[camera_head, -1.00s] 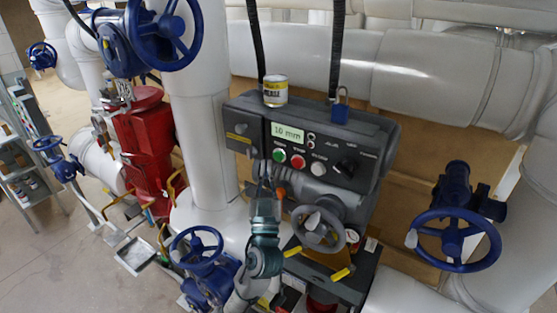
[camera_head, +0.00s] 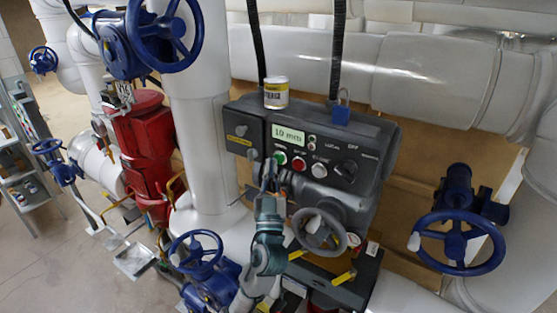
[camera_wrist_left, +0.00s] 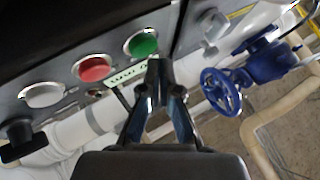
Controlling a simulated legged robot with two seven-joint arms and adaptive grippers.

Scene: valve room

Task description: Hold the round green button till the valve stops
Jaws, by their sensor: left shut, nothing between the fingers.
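The round green button (camera_head: 280,157) is on the front of the dark grey control box (camera_head: 245,113), left of a red button (camera_head: 299,163) and a white one (camera_head: 319,170). My left gripper (camera_head: 268,168) is shut and empty, its tips just below and left of the green button. In the left wrist view, the closed fingertips (camera_wrist_left: 155,72) are close to the green button (camera_wrist_left: 143,44), which is uncovered. I cannot tell whether they touch it. The display (camera_head: 288,135) reads 10 mm. A grey handwheel (camera_head: 319,232) is below the box. My right gripper is out of view.
Blue handwheels (camera_head: 457,241) stand right and left, with one (camera_wrist_left: 222,92) also in the wrist view. A white vertical pipe (camera_head: 203,120) is left of the box.

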